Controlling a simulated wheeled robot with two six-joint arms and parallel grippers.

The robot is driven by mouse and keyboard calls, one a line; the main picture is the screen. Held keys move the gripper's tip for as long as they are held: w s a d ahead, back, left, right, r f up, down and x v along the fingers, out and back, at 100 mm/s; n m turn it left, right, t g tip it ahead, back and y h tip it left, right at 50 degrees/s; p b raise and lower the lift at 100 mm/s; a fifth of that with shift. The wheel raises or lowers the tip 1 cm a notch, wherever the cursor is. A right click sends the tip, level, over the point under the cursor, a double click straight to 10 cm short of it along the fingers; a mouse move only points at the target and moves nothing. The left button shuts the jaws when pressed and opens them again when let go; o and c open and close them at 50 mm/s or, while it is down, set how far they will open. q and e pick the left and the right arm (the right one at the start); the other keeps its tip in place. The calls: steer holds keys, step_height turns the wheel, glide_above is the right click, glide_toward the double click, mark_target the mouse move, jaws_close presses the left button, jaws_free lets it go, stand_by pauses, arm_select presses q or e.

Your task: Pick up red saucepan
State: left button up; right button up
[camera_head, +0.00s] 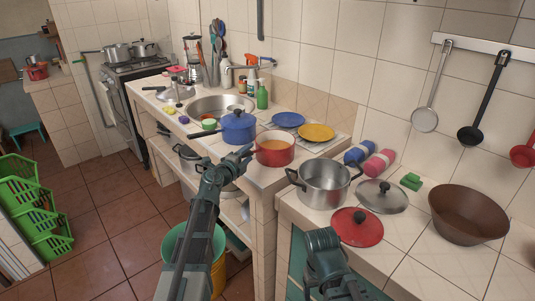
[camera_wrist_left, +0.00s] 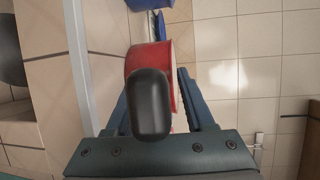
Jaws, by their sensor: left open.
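The red saucepan (camera_head: 275,151) stands on the tiled counter beside the blue pot, with orange-brown contents showing inside. My left gripper (camera_head: 243,154) is at the saucepan's near left side. In the left wrist view the red saucepan (camera_wrist_left: 146,57) lies ahead, and its dark handle (camera_wrist_left: 151,103) points toward me between the two open fingers of my left gripper (camera_wrist_left: 158,100). I cannot tell whether a finger touches the handle. My right arm (camera_head: 325,262) shows low in the head view, and its jaws cannot be made out.
A blue lidded pot (camera_head: 238,127) stands close to the left of the saucepan. Blue (camera_head: 288,119) and yellow (camera_head: 316,132) plates lie behind it. A steel pot (camera_head: 324,184), a red lid (camera_head: 357,227) and a brown bowl (camera_head: 468,214) are on the right counter.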

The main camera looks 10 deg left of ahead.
arm_select(q)
jaws_close()
stand_by(1.3)
